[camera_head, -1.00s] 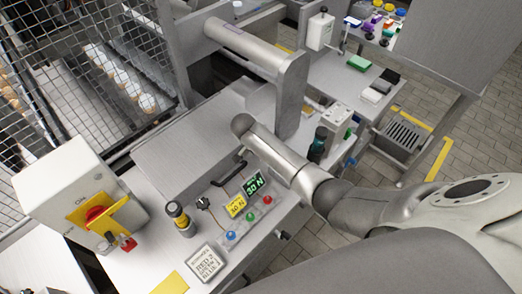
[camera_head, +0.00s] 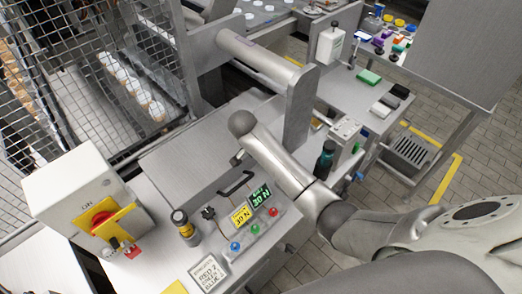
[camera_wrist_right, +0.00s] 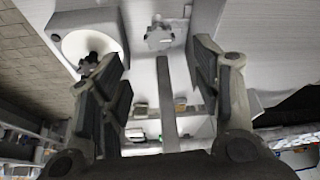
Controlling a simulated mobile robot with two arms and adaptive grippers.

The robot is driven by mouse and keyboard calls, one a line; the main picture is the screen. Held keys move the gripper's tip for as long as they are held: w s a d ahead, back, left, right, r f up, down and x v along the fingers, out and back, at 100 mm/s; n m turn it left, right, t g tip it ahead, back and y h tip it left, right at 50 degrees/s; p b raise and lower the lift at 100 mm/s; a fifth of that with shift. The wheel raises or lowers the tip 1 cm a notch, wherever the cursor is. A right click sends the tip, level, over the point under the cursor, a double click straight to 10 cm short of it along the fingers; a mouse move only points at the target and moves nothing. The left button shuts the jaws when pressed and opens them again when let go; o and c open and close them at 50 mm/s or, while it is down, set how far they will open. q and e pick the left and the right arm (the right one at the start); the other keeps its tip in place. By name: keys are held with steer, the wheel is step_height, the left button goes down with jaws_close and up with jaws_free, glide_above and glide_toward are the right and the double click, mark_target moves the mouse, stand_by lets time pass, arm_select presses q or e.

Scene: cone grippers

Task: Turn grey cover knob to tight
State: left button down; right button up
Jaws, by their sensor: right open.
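A grey lobed knob (camera_wrist_right: 159,36) shows at the top middle of the right wrist view, on a pale surface. My right gripper (camera_wrist_right: 157,54) is open, with its two dark padded fingers to the left and right of the picture; the knob appears between and beyond the fingertips, and nothing is held. A darker lobed knob (camera_wrist_right: 88,63) sits in a white round recess by the left finger, which partly covers it. In the head view my right arm reaches over the bench and its gripper is mostly hidden. A small dark knob (camera_head: 208,212) shows on the bench. My left gripper is not in view.
A white box with a red switch (camera_head: 103,218) stands at the left. Displays (camera_head: 261,196), coloured buttons (camera_head: 254,229) and a black handle (camera_head: 235,183) lie near my arm. A grey post (camera_head: 299,108) rises behind it. A dark bottle (camera_head: 325,160) stands to the right.

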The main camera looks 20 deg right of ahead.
steer(key=shift+v, duration=1.7)
